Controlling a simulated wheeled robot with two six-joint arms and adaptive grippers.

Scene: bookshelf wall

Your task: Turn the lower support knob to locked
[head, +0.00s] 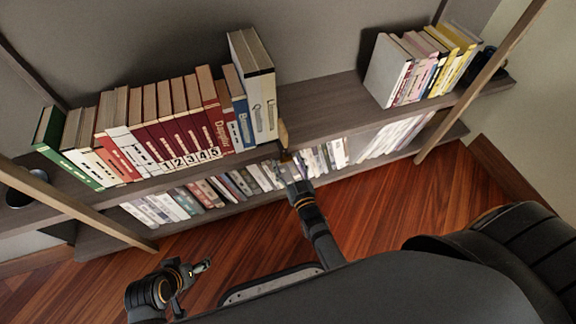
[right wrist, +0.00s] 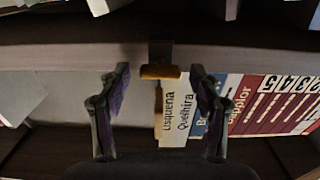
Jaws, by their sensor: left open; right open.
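A small orange-brown support knob (right wrist: 160,72) is on the front edge of the upper shelf, centred in the right wrist view; a thin tan piece (right wrist: 158,98) shows just below it there. In the head view a tan upright piece (head: 283,133) stands at the shelf edge, with the knob (head: 285,156) below it, partly hard to make out. My right gripper (right wrist: 160,82) is open, its two fingers on either side of the knob, apart from it. In the head view it reaches up to the shelf edge. My left gripper (head: 205,266) is open and empty, low over the floor.
Books including a white one (right wrist: 174,112) stand on the upper shelf (head: 318,103) left of its bare middle. More books (head: 225,188) fill the lower shelf. Wooden posts (head: 80,205) and (head: 480,82) slant across both sides. The wooden floor (head: 385,200) is clear.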

